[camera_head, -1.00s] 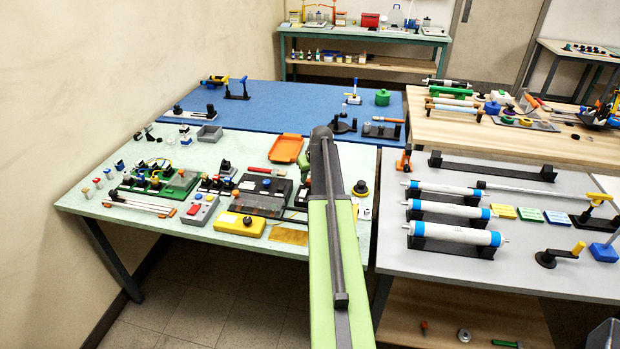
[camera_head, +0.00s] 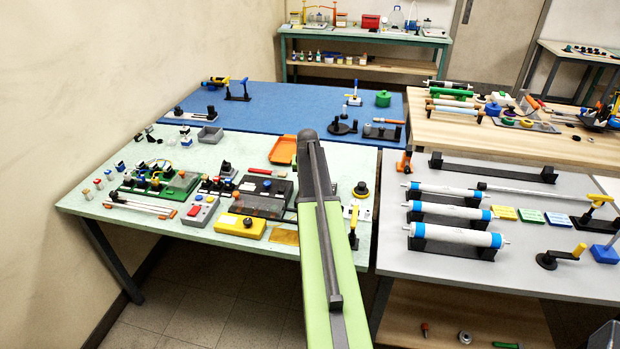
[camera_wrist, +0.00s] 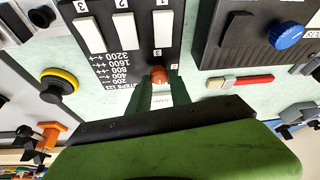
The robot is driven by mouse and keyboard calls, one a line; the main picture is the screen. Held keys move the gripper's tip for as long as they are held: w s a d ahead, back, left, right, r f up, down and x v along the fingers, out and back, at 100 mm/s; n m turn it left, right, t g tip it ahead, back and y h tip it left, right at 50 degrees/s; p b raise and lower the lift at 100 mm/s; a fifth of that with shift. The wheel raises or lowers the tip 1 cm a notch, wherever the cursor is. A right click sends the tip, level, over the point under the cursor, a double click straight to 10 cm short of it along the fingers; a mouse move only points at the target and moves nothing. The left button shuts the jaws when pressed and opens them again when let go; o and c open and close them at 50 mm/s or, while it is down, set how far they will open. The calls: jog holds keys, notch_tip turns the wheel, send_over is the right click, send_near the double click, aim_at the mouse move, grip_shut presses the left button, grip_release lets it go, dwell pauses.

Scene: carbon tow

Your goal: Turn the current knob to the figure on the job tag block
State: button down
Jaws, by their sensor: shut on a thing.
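The panel has white sliding switches and a printed column of step numbers. My gripper (camera_wrist: 159,88) has its dark green jaws shut on the knob. The jaws cover part of the knob, and I cannot read where it points. A small white label (camera_wrist: 165,99) shows between the jaws, its text unclear. I cannot pick out the job tag block for certain. My arm hides the gripper in the head view.
Another black box with a blue knob (camera_wrist: 287,36) stands to the right in the wrist view, with a red-handled tool (camera_wrist: 240,81) beside it. A yellow-and-black round piece (camera_wrist: 60,80) is on the left. In the head view a yellow box (camera_head: 240,225) lies left of my arm.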

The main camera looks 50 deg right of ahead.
jog(key=shift+a, duration=0.15)
jog(key=c, duration=1.2)
grip_release()
jog(key=shift+r, duration=0.1)
jog(key=p+v, duration=1.6)
jog(key=v, duration=0.1)
jog(key=shift+r, duration=0.1)
